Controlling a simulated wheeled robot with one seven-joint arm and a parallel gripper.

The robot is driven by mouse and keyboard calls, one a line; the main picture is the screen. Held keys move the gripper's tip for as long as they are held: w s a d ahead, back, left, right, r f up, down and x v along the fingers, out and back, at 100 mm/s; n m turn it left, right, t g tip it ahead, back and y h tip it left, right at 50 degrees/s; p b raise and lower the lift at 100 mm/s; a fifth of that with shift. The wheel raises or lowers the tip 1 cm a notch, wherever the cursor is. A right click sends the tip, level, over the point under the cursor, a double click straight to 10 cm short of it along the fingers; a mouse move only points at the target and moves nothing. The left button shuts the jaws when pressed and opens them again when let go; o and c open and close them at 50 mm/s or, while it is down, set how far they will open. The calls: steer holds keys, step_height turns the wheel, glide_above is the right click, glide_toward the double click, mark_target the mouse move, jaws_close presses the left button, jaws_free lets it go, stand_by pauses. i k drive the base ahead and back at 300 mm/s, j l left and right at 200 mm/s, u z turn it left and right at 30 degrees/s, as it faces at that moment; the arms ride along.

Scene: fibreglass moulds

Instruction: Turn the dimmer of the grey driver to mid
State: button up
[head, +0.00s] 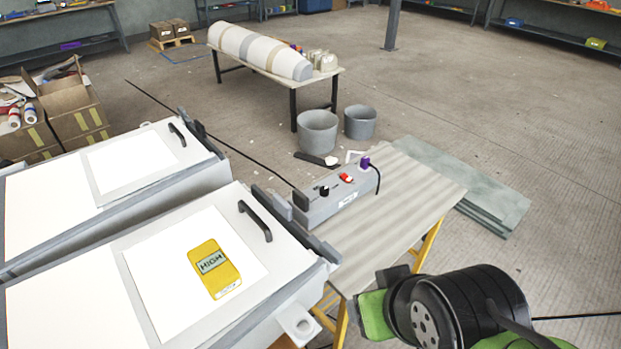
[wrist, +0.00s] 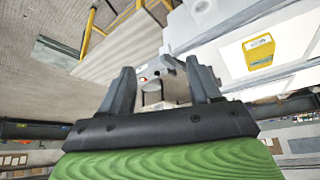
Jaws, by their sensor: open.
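The grey driver (head: 318,207) is a long grey box on the bench board. A black knob (head: 324,190), which looks like the dimmer, stands on its top at the near left end. Beside it are a red switch (head: 346,178) and a purple plug (head: 365,163) with a black cable. The knob's setting is too small to read. A yellow meter (head: 229,281) reading HIGH lies on a white panel; it also shows in the wrist view (wrist: 258,52). My gripper (wrist: 162,76) is open and empty, apart from the driver, which shows small and partly hidden beyond the fingers.
The bench board (head: 425,190) has clear room right of the driver. Two white light boxes with black handles, the nearer handle (head: 255,220) close to the driver, stand at left. Two grey buckets, one wide (head: 317,131), stand behind. Grey sheets (head: 500,200) lie on the floor.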

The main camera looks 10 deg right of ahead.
mark_target(323, 191)
steer(key=i+l+u, duration=0.15)
steer(key=l+u, duration=0.25)
steer(key=l, duration=0.3)
steer(key=l+u, duration=0.45)
steer(key=l, duration=0.25)
steer(key=l+u, duration=0.4)
steer(key=l, duration=0.35)
steer(key=k+l+u, duration=0.15)
steer(key=l+u, duration=0.3)
steer(key=l, duration=0.25)
steer(key=i, duration=0.45)
